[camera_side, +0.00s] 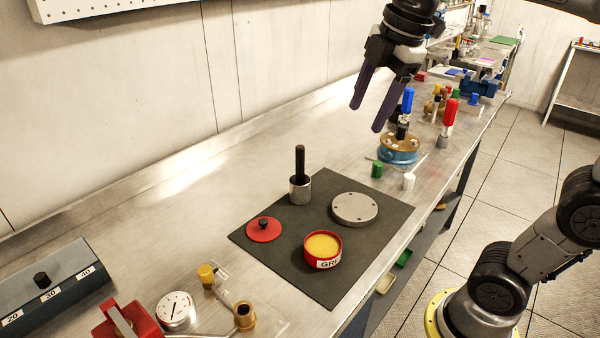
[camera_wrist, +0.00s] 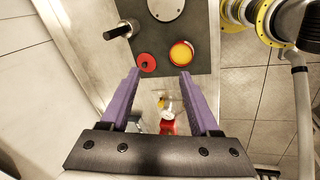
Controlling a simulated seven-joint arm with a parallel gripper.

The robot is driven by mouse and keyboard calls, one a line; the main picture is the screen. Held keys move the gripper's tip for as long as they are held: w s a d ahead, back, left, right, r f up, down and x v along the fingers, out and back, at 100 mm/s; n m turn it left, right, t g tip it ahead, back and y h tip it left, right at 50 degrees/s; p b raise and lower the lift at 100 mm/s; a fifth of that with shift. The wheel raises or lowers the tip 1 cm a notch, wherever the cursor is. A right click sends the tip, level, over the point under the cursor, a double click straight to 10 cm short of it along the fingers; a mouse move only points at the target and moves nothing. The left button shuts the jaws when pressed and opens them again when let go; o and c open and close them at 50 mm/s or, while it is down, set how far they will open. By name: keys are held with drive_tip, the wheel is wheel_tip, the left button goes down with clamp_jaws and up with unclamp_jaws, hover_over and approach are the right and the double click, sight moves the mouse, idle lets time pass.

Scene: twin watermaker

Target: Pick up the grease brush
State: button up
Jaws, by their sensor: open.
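The grease brush (camera_side: 300,163) appears to be the black handle standing upright in a small metal cup (camera_side: 300,190) on a dark mat (camera_side: 330,283); its bristles are hidden. In the wrist view the black-handled brush (camera_wrist: 110,34) shows at the upper left, beyond the left finger. A red tin of yellow grease (camera_side: 322,250) sits on the mat, with its red lid (camera_side: 264,230) beside it. My gripper (camera_side: 367,116) is open and empty, high above the bench, up and to the right of the brush in the side view. Its purple fingers (camera_wrist: 160,74) point towards the mat.
A grey metal disc (camera_side: 355,208) lies on the mat. A blue-and-brass part (camera_side: 399,150), green and white caps and red- and blue-handled tools stand behind it. A gauge (camera_side: 176,310) and brass fittings lie in front. The bench left of the mat is clear, before the wall.

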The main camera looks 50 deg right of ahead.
drive_tip(key=w+d+n+g, duration=0.1)
drive_tip(key=w+n, duration=0.2)
drive_tip(key=w, duration=0.4)
drive_tip(key=g, duration=0.2)
hover_over(299, 148)
drive_tip(key=shift+n, duration=0.4)
wheel_tip(299, 148, down, 8)
drive_tip(key=shift+r, duration=0.2)
wheel_tip(299, 148, down, 8)
drive_tip(key=shift+r, duration=0.1)
drive_tip(key=shift+w+d+f, duration=0.1)
drive_tip(key=shift+d+f, duration=0.1)
drive_tip(key=shift+f, duration=1.4)
drive_tip(key=shift+w+d+f, duration=0.1)
drive_tip(key=shift+d+f, duration=0.1)
drive_tip(key=shift+f, duration=1.4)
clamp_jaws()
